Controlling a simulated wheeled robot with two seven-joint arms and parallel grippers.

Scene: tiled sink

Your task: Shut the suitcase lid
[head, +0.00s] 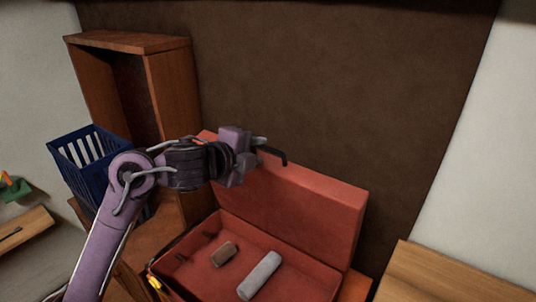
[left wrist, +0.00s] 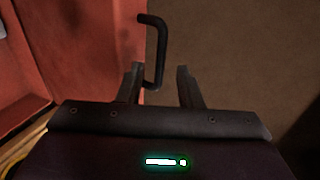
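A red suitcase stands open, its lid (head: 308,211) raised upright at the back and its base (head: 215,228) facing up. A brown block (head: 223,254) and a grey roll (head: 260,275) lie inside the base. My left gripper (head: 262,147) is at the upper left part of the lid. In the left wrist view, its two fingers (left wrist: 161,80) are apart, with a dark bent handle (left wrist: 155,50) showing between and beyond them, near the lid's edge (left wrist: 132,45). I cannot tell whether a finger touches the handle. My right gripper is in neither view.
A blue basket (head: 88,160) stands at the left beside a wooden cabinet (head: 170,85). A brown wall (head: 330,80) rises behind the lid. A wooden surface (head: 445,275) is at the lower right. A yellow item (head: 154,280) is by the suitcase's left front.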

